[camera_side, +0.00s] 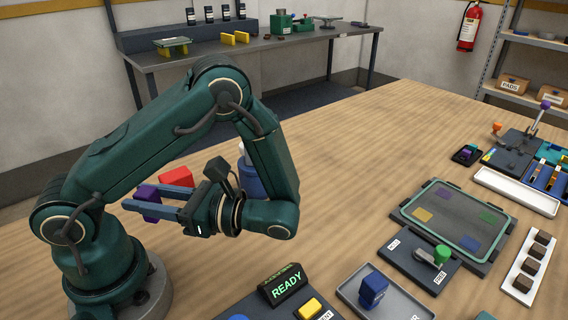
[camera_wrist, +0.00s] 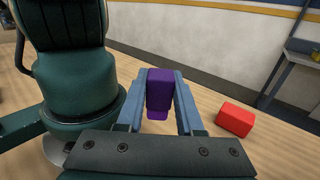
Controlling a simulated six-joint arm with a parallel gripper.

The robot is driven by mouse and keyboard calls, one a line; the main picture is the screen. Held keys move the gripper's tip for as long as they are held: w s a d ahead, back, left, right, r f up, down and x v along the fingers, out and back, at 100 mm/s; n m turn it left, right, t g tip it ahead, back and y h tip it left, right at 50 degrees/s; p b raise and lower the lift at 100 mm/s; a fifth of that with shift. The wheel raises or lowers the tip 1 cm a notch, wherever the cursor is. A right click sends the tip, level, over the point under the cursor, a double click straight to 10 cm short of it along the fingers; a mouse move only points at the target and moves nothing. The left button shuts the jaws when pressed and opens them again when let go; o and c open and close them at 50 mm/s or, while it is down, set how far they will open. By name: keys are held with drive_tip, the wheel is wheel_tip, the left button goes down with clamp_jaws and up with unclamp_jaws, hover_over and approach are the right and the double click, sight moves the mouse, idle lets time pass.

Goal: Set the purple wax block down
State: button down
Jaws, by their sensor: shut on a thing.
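The purple wax block (camera_side: 147,203) is between the two long blue-grey fingers of my gripper (camera_side: 160,198), near their tips. In the wrist view the purple block (camera_wrist: 160,92) sits between the fingers, and my gripper (camera_wrist: 161,80) is shut on it. My gripper points left, close to my own base. I cannot tell for sure whether the block touches the wooden table (camera_side: 330,170) or hangs just above it.
A red block (camera_side: 176,177) lies on the table just beyond my gripper; it also shows right of the fingers in the wrist view (camera_wrist: 235,119). A blue container (camera_side: 251,180) stands behind my wrist. A READY display (camera_side: 284,286), trays and a glass-topped frame (camera_side: 458,215) fill the right side.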

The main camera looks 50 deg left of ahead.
drive_tip(key=w+d+n+g+h, duration=0.2)
drive_tip(key=d+n+g+h, duration=0.1)
drive_tip(key=d+n+h, duration=1.8)
drive_tip(key=w+a+r+n+t+h, duration=0.1)
drive_tip(key=w+r+n+t+h, duration=0.1)
drive_tip(key=w+n+t+h, duration=0.8)
drive_tip(key=w+a+f+n+t, duration=0.1)
drive_tip(key=w+a+t, duration=0.4)
drive_tip(key=w+t, duration=0.6)
drive_tip(key=shift+n+t+y, duration=0.3)
drive_tip(key=shift+n, duration=0.1)
wheel_tip(320, 180, down, 5)
drive_tip(key=shift+f, duration=2.55)
drive_tip(key=shift+f, duration=0.1)
